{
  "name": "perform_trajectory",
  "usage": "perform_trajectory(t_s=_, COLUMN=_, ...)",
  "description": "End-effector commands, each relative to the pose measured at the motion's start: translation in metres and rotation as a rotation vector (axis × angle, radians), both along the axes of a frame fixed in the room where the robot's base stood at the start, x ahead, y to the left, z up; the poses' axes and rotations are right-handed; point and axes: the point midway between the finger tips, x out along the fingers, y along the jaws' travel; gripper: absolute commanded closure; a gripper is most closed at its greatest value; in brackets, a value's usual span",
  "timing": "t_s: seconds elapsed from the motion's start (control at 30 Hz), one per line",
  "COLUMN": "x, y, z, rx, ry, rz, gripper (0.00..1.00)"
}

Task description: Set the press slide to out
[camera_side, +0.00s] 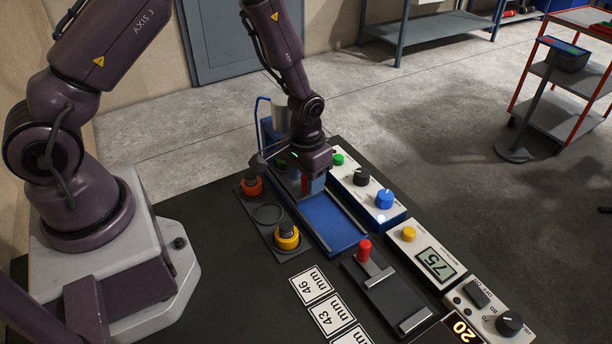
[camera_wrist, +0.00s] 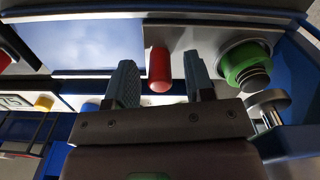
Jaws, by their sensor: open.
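In the side view my gripper (camera_side: 306,184) points down over the far end of a blue slide track (camera_side: 332,222) with metal side rails. The near part of the track is bare. In the wrist view the fingers of my gripper (camera_wrist: 160,82) are apart, with a red upright handle (camera_wrist: 159,68) in the gap between them. I see clear space on both sides of the handle. A green round piece with a grey top (camera_wrist: 246,65) sits to the right of the fingers. The far end of the slide is partly hidden by my gripper in the side view.
A dark holder beside the track carries an orange piece (camera_side: 252,187) and a yellow piece (camera_side: 287,238). A red-knobbed lever (camera_side: 364,250) stands nearer. Right are a panel with a blue knob (camera_side: 384,199) and a display showing 75 (camera_side: 436,264). Label cards (camera_side: 310,284) lie in front.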

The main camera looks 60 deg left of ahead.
Motion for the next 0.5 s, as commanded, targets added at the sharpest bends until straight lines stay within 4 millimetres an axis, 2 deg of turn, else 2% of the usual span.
perform_trajectory(t_s=0.2, x=0.0002, y=-0.0001, z=0.0001, rx=0.0, ry=0.0, rz=0.0, gripper=0.54)
perform_trajectory(t_s=0.4, x=0.0001, y=0.0, z=0.0003, rx=0.0, ry=0.0, rz=0.0, gripper=1.0)
perform_trajectory(t_s=0.5, x=0.0001, y=0.0001, z=0.0003, rx=0.0, ry=0.0, rz=0.0, gripper=1.0)
